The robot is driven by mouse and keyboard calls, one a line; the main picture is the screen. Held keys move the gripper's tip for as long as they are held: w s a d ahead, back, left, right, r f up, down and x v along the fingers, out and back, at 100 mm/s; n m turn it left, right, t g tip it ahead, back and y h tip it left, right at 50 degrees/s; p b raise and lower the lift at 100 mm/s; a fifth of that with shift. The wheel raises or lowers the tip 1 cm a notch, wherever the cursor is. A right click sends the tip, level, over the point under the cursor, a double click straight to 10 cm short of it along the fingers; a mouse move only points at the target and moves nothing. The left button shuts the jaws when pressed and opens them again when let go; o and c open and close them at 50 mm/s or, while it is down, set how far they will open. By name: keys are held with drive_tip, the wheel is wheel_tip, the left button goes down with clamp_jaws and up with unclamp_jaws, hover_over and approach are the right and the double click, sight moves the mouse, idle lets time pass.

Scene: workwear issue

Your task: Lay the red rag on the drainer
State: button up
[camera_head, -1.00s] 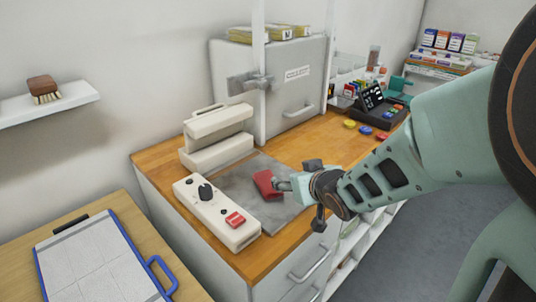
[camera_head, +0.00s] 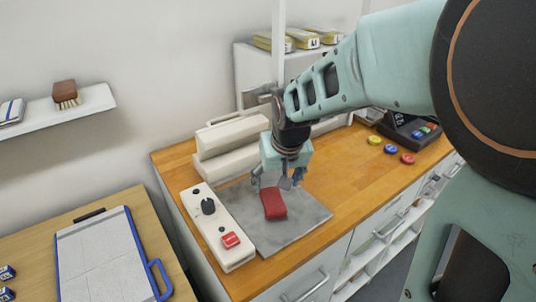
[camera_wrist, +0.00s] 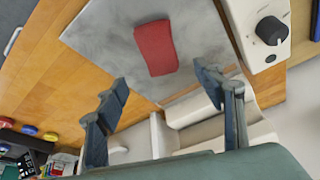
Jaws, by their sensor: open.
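The red rag (camera_head: 274,204) is a small folded pad lying on the grey plate (camera_head: 304,221) of the cream press. It also shows in the wrist view (camera_wrist: 156,48), lying flat, beyond my fingertips. My gripper (camera_head: 277,181) points down close above the rag's far end, open and empty. In the wrist view its two fingers (camera_wrist: 161,79) are spread wide with nothing between them. A pale, grid-lined board with a blue rim and handle (camera_head: 103,265) lies on the wooden table at left; it may be the drainer, but I cannot tell for sure.
The press's control box (camera_head: 217,228) with knob and red button stands left of the plate. Its cream upper part (camera_head: 232,137) stands behind. A wall shelf (camera_head: 80,112) holds a brush. Coloured discs (camera_head: 390,149) lie on the counter at right. A gap separates counter and table.

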sight(273, 198)
drive_tip(key=x, duration=0.9)
drive_tip(key=shift+f, duration=0.45)
drive_tip(key=c, duration=1.4)
drive_tip(key=shift+o, duration=0.2)
drive_tip(key=shift+r, duration=0.15)
